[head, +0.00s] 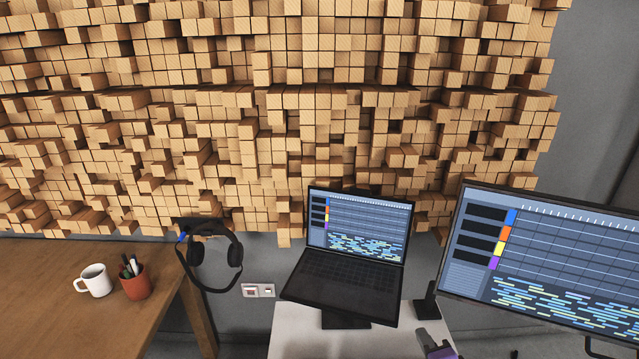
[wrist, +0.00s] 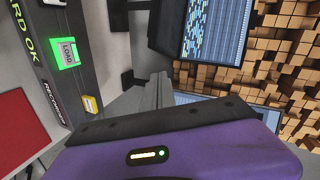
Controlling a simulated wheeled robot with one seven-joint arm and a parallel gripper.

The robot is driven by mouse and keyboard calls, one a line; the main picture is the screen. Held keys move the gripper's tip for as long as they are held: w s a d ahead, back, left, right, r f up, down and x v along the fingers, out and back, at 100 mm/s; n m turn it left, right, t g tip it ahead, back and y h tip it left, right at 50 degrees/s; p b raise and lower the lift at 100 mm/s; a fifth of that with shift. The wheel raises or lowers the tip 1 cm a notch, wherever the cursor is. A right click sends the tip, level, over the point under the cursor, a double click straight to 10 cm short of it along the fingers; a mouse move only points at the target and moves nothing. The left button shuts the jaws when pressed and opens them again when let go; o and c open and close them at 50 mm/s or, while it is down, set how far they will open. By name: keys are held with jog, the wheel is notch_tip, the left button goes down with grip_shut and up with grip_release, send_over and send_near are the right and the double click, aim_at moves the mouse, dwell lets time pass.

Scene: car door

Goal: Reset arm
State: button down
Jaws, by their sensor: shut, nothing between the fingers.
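My gripper (wrist: 157,88) shows in the wrist view as grey fingers, close together, beyond the purple wrist housing with a black edge. It is shut and nothing shows between the fingers. In the head view only a small grey and purple part of my arm shows at the bottom edge, in front of the white stand (head: 290,330). The rest of the arm is out of view there.
An open laptop (head: 345,285) stands on the white stand, with a large monitor (head: 550,265) to its right. Headphones (head: 212,255) hang beside a wooden desk (head: 60,300) with a mug (head: 95,281) and pen pot (head: 135,283).

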jog(key=s+a+r+n+b, duration=0.1)
jog(key=s+n, duration=0.6)
jog(key=s, duration=1.4)
jog(key=s+a+r+n+t+b, duration=0.1)
jog(key=s+r+n+b, duration=0.2)
jog(key=s+n, duration=0.5)
jog(key=s, duration=1.3)
jog(key=shift+s+a+b, duration=0.25)
jog(key=shift+a+b, duration=0.15)
